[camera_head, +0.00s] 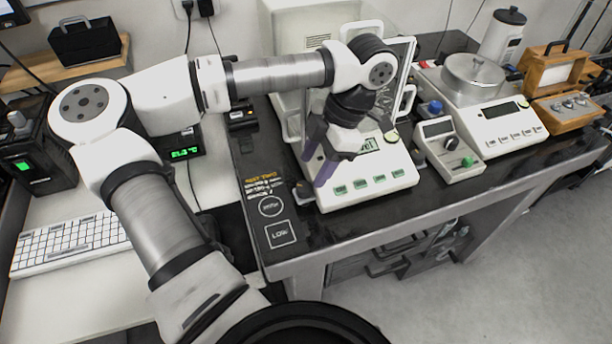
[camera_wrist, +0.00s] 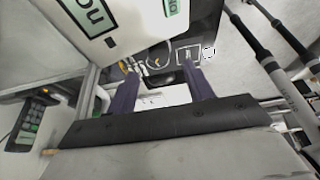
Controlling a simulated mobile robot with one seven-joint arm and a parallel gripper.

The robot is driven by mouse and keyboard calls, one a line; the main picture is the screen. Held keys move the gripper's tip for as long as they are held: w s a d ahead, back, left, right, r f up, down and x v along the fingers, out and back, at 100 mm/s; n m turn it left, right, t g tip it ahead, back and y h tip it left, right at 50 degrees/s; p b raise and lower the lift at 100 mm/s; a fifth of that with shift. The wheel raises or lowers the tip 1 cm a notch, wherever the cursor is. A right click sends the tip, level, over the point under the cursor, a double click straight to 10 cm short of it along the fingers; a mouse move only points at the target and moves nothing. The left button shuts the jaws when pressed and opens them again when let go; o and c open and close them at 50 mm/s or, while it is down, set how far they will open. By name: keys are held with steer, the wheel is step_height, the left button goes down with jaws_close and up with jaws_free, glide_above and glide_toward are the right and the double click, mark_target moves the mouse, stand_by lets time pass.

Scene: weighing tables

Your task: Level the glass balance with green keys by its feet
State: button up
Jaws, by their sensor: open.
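The glass balance with green keys (camera_head: 370,190) stands on the black table, its glass shield partly hidden behind my arm. A round bubble level (camera_head: 390,137) shows on its top, too small to read. A small grey-and-dark foot (camera_head: 303,191) sticks out at its front left corner, and another (camera_head: 418,158) shows at its right side. My gripper (camera_head: 313,167) is open at the balance's left side, purple fingers pointing down above the front left foot. In the wrist view, the balance's white body (camera_wrist: 125,20) is at the top left, beside my open gripper (camera_wrist: 160,75). I cannot tell whether the fingers touch anything.
Left are a keyboard (camera_head: 70,242) and a green-lit display (camera_head: 183,153).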

mark_target(304, 186)
steer(key=shift+p+x, duration=0.3)
steer(key=shift+x, duration=2.4)
steer(key=c, duration=1)
steer(key=shift+f+n+b, duration=0.25)
steer(key=shift+n+b, duration=0.15)
steer(key=shift+b, duration=0.35)
steer(key=shift+n+g+b, duration=0.4)
steer(key=shift+n+b, duration=0.3)
steer(key=shift+r+n+h, duration=0.25)
steer(key=shift+n+h, duration=0.05)
steer(key=o, duration=1)
